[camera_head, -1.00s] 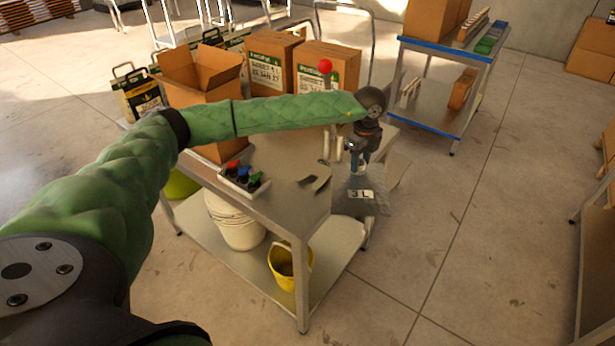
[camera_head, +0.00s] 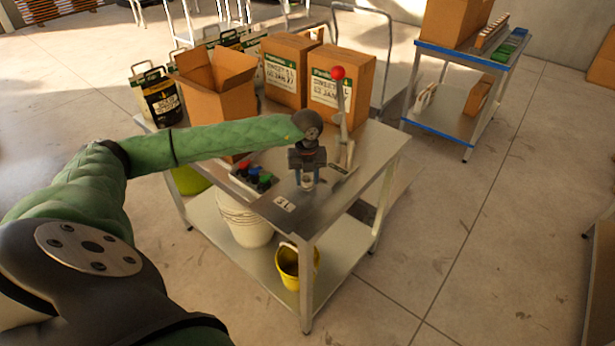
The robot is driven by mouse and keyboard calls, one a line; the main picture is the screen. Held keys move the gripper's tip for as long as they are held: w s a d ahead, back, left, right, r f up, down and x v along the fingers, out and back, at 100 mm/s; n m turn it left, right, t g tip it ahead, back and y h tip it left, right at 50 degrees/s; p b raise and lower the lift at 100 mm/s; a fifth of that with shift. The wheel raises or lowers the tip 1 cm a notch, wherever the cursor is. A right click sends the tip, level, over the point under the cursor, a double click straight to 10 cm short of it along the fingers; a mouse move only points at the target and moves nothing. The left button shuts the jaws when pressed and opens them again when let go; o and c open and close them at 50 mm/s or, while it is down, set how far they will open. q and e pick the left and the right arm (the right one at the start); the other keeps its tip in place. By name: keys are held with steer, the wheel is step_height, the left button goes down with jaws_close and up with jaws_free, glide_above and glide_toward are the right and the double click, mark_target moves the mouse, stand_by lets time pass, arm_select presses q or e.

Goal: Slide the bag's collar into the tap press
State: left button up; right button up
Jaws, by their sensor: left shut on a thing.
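My left gripper (camera_head: 309,178) is shut on the bag's pale collar (camera_head: 307,183), above the front corner of the steel table. The silver bag is hard to tell from the steel; its white size label (camera_head: 285,204) shows left of and below the gripper. The tap press, with a red-knobbed lever (camera_head: 338,73) and a metal upright (camera_head: 343,120), stands just behind and right of the gripper. My gripper and wrist hide part of its lower end, so I cannot tell whether the collar touches it. My right gripper is out of view.
A tray of red, blue and green caps (camera_head: 252,178) lies left of the gripper. An open carton (camera_head: 215,90) and closed boxes (camera_head: 290,70) fill the table's back. A white bucket (camera_head: 243,222) and yellow bucket (camera_head: 289,268) stand on the lower shelf.

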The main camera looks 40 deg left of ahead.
mark_target(311, 180)
arm_select(q)
steer(key=shift+f, duration=0.75)
steer(key=shift+f+b, duration=0.3)
steer(key=shift+f, duration=0.9)
steer(key=shift+f+b, duration=0.3)
steer(key=shift+f, duration=0.15)
steer(key=shift+w, duration=0.25)
steer(key=shift+w+d, duration=0.1)
steer(key=shift+w, duration=1.75)
steer(key=shift+w+d, duration=0.1)
steer(key=shift+w, duration=0.3)
steer(key=shift+w+b, duration=0.45)
steer(key=shift+w, duration=0.15)
steer(key=shift+w+d+b, duration=0.1)
steer(key=shift+w+b, duration=0.2)
steer(key=shift+w, duration=0.4)
steer(key=o, duration=0.8)
steer(key=shift+o, duration=1.2)
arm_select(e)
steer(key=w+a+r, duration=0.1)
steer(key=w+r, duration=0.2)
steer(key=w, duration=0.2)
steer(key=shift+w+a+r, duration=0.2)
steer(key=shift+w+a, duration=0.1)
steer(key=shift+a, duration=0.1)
